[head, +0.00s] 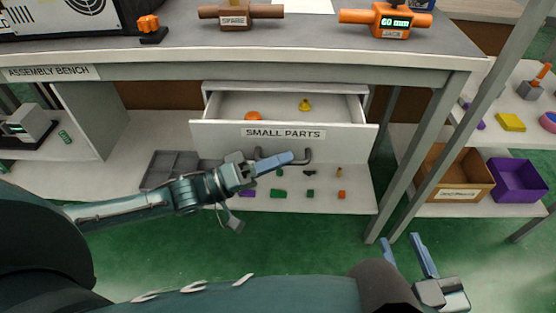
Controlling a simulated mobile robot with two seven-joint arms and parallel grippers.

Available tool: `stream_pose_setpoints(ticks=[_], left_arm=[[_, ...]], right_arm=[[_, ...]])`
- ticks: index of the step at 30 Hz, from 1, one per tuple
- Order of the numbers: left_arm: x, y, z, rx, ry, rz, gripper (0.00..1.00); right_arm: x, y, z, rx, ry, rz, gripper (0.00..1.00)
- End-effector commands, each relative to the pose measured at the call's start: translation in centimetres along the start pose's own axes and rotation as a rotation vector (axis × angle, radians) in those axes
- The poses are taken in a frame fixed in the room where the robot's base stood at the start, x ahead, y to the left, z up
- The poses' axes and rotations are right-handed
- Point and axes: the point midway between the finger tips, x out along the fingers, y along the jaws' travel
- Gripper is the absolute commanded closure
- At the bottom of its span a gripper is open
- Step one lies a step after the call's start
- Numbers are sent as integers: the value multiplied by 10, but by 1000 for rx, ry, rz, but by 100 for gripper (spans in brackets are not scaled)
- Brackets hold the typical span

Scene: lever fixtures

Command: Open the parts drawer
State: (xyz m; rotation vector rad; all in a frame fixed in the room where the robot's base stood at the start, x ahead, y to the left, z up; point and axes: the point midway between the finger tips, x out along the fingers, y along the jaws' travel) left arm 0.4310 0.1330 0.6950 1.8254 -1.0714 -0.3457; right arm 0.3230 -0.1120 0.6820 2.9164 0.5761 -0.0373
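The parts drawer (220,133), a white drawer labelled SMALL PARTS, hangs under the assembly bench. It stands pulled out, and its inside shows an orange piece (254,116) and a yellow piece (305,105). Its dark bar handle (306,157) is on the lower front, partly covered by my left gripper. My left gripper (285,160) is at the handle, with a blue finger lying across it. Whether it is shut on the handle cannot be told. My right gripper (405,246) is open and empty, low at the right, away from the drawer.
A lower shelf (350,200) holds a grey tray (168,168) and several small parts. A cardboard box (455,175) and purple bin (520,180) stand at right.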

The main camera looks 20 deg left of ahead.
Motion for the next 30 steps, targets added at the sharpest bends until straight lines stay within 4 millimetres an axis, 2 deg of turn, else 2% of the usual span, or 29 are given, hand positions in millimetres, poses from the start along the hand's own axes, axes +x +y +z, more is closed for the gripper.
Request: stream_pose_setpoints(ticks=[3, 10, 24, 30], left_arm=[[0, 0, 0, 0, 0, 0, 82], [0, 0, 0, 0, 0, 0, 100], [-1, 2, 2, -1, 0, -1, 100], [-12, 24, 26, -10, -2, -4, 100]], right_arm=[[0, 0, 0, 0, 0, -1, 64], [0, 0, 0, 0, 0, -1, 64], [1, 1, -3, -1, 0, -1, 64], [-6, 6, -6, 57, -162, 0, 64]])
